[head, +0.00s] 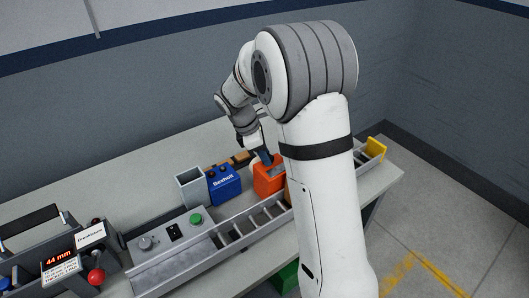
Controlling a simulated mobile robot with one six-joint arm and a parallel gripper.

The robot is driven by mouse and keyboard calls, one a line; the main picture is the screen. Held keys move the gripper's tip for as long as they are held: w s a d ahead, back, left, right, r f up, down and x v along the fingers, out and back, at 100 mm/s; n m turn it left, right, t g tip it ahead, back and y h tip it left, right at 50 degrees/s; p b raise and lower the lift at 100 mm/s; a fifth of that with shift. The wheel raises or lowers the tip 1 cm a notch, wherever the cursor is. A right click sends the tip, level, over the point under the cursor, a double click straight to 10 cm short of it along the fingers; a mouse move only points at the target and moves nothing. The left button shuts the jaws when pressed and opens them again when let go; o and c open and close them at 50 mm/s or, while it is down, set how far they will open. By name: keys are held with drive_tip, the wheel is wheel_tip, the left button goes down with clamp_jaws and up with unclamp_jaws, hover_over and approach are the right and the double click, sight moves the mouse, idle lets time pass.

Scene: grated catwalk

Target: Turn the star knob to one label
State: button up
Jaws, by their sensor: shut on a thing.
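My gripper (265,157) reaches down to the top of an orange box (265,183) on the bench, behind my large white arm link. It is shut on a small part there, which I take to be the star knob; the fingers and the small scale hide its shape. The orange box has a grey panel on its front slope. My arm covers part of its right side. Any labels around the knob are too small or hidden to read.
A blue Bexholt box (223,184) and an open grey container (191,188) stand left of the orange box. A ladder-like metal tray (208,252) runs along the front. A panel with a green button (196,220) and a red-knobbed device (96,276) are further left.

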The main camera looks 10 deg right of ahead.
drive_tip(key=m, duration=0.1)
drive_tip(key=m+g+p, duration=0.1)
drive_tip(key=m, duration=0.2)
drive_tip(key=shift+w+d+r+g+y, duration=0.1)
drive_tip(key=shift+w+g+y, duration=0.15)
drive_tip(key=shift+g+y, duration=0.05)
drive_tip(key=m, duration=0.2)
drive_tip(key=m+g+y+p, duration=0.1)
drive_tip(key=m, duration=0.1)
drive_tip(key=shift+w+d+m, duration=0.1)
drive_tip(key=shift+w+m, duration=0.05)
drive_tip(key=shift+m, duration=0.15)
drive_tip(key=m, duration=0.2)
drive_tip(key=m+g+y, duration=0.1)
drive_tip(key=m, duration=0.1)
drive_tip(key=shift+w+d+m+y+p, duration=0.1)
drive_tip(key=shift+d+m+y+p, duration=0.1)
drive_tip(key=shift+m+y+p, duration=0.15)
drive_tip(key=shift+d+m+y, duration=0.1)
drive_tip(key=shift+m+y, duration=0.45)
drive_tip(key=shift+m, duration=1)
drive_tip(key=o, duration=1)
drive_tip(key=shift+c, duration=0.2)
